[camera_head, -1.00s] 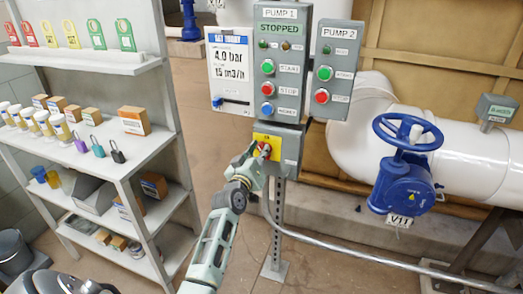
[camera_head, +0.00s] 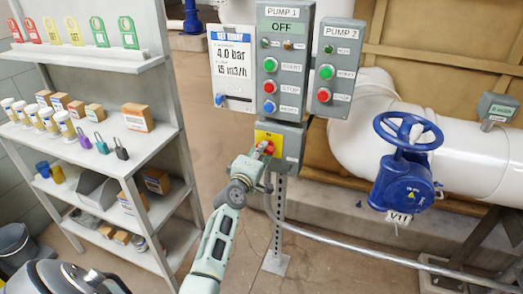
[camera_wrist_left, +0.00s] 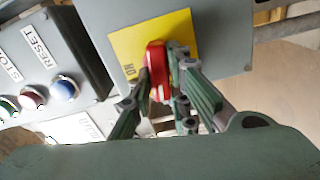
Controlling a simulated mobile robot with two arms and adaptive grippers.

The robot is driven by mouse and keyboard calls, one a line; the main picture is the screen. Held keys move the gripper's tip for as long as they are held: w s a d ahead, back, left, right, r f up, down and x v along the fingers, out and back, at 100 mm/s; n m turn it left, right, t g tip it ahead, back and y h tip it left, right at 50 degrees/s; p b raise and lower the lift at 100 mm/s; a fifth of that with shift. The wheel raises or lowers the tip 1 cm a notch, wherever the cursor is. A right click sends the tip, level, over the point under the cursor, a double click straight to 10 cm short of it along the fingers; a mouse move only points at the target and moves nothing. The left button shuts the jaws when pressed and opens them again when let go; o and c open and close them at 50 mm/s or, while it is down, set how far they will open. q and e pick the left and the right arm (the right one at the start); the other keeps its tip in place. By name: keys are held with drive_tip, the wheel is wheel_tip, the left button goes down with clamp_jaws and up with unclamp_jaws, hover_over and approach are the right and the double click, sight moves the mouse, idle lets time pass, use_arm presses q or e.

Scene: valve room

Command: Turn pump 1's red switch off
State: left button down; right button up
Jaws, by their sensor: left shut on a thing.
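Pump 1's red switch (camera_head: 266,147) sits on a yellow plate (camera_head: 264,136) on the grey box below the PUMP 1 panel (camera_head: 284,74). The panel's display (camera_head: 284,27) reads OFF. My left gripper (camera_head: 262,150) is at the switch. In the left wrist view, the red handle (camera_wrist_left: 157,70) stands between the fingers of my left gripper (camera_wrist_left: 160,82), which is shut on it. The fingers partly hide the handle and the plate's lettering. My right gripper is not in view.
The PUMP 2 panel (camera_head: 334,70) is close on the right. A blue handwheel valve (camera_head: 405,165) and a white pipe (camera_head: 470,155) are farther right. A shelf (camera_head: 140,165) with locks and boxes stands on the left. A grey conduit (camera_head: 350,252) runs low to the right.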

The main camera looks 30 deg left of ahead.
use_arm(q)
drive_tip(key=shift+f+n, duration=0.15)
drive_tip(key=shift+n, duration=0.75)
drive_tip(key=c, duration=1.7)
unclamp_jaws()
drive_tip(key=shift+o, duration=0.2)
drive_tip(key=v, duration=1.2)
